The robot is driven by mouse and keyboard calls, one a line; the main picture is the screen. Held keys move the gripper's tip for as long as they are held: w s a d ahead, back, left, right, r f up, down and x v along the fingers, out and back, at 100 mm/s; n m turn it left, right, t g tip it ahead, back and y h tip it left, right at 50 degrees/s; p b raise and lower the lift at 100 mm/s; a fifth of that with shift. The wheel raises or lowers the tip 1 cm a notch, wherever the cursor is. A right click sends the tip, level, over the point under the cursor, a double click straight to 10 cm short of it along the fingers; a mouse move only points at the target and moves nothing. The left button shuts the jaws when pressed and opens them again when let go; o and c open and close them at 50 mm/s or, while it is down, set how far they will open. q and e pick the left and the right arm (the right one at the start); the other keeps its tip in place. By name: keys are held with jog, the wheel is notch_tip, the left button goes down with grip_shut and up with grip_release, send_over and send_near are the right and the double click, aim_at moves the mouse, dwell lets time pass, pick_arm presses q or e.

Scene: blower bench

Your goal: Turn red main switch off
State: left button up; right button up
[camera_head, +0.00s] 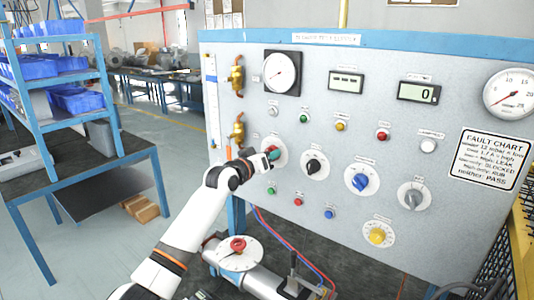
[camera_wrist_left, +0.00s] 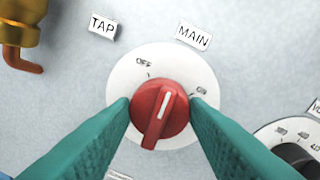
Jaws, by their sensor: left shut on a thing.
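The red main switch (camera_wrist_left: 160,113) is a red knob on a round white dial below the MAIN label in the left wrist view. Its white pointer lies between the OFF and ON marks. In the head view its white dial (camera_head: 282,148) shows at the left of the panel, and the knob is mostly hidden by my left gripper (camera_head: 272,155). In the left wrist view, the teal fingers of my left gripper (camera_wrist_left: 160,125) are shut on the knob, one on each side. My right gripper is not in view.
The grey panel (camera_head: 330,120) carries other knobs, including a black knob (camera_head: 313,166) just right of the switch. A brass valve (camera_head: 237,130) is close on the left. Below stands a pipe with a red-handled valve (camera_head: 238,245). A blue shelf (camera_head: 50,60) stands at left.

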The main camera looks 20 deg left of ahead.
pick_arm(q)
jog(key=shift+a+n+g+h+p, duration=0.2)
jog(key=shift+n+p, duration=0.45)
jog(key=shift+n, duration=1.15)
jog(key=shift+d+n+g+h+p, duration=0.2)
jog(key=shift+n+p, duration=0.45)
jog(key=shift+n, duration=1.15)
jog(key=shift+a, duration=0.15)
jog(key=o, duration=1)
jog(key=shift+c, duration=0.2)
jog(key=shift+w, duration=0.1)
jog(key=b+v, duration=0.3)
jog(key=v, duration=0.9)
jog(key=shift+f, duration=0.1)
